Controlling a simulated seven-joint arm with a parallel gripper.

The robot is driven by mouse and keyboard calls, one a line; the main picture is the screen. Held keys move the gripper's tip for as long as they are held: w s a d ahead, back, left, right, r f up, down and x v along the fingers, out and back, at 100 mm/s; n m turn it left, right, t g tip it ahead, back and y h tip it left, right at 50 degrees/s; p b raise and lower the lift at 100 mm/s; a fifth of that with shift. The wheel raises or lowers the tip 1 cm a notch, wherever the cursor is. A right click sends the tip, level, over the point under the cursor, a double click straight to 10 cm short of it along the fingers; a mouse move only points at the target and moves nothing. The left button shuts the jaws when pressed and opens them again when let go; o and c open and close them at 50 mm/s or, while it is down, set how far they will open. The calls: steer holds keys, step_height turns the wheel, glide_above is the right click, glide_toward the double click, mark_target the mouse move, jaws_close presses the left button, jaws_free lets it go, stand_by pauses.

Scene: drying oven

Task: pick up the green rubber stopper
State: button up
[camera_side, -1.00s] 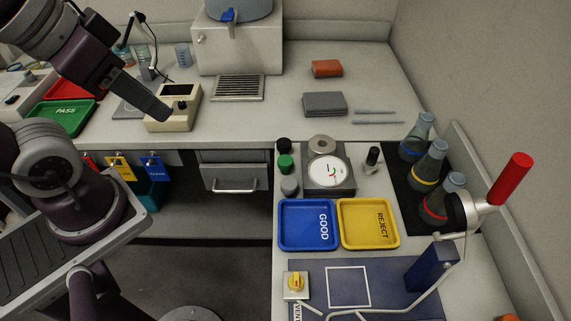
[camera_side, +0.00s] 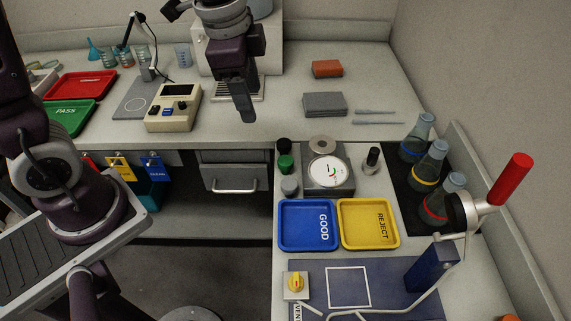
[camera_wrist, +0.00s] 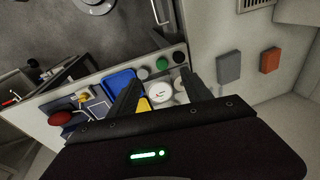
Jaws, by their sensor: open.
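The green rubber stopper (camera_side: 286,164) stands on the right-hand bench, left of the round dial gauge, between a black stopper (camera_side: 284,146) and a grey stopper (camera_side: 289,185). It also shows in the wrist view (camera_wrist: 162,63) as a small green disc. My gripper (camera_side: 247,118) is high above the back bench, up and left of the green stopper, with its fingers pointing down. In the wrist view its two fingers (camera_wrist: 160,88) stand apart with nothing held, and the stopper shows between them, well below.
The dial gauge (camera_side: 328,190) stands close right of the stoppers. A blue GOOD tray (camera_side: 285,244) and a yellow REJECT tray (camera_side: 371,245) lie in front. Glass bottles (camera_side: 432,168) and a red-handled lever (camera_side: 510,180) stand at the right. Grey and orange blocks lie on the back bench.

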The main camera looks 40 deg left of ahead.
mark_target(286, 160)
steer(key=w+d+f+m, duration=0.1)
steer(key=w+f+m, duration=0.1)
steer(key=f, duration=0.2)
steer(key=w+d+f+m+g, duration=0.1)
steer(key=w+f+m, duration=0.1)
steer(key=f, duration=0.3)
steer(key=w+d+f+m+g, duration=0.1)
steer(key=w+f+m, duration=0.1)
steer(key=f, duration=0.2)
steer(key=shift+w+f, duration=0.25)
steer(key=shift+f, duration=0.05)
steer(key=f, duration=0.7)
steer(key=shift+a+f, duration=0.1)
steer(key=shift+a, duration=0.15)
jaws_close()
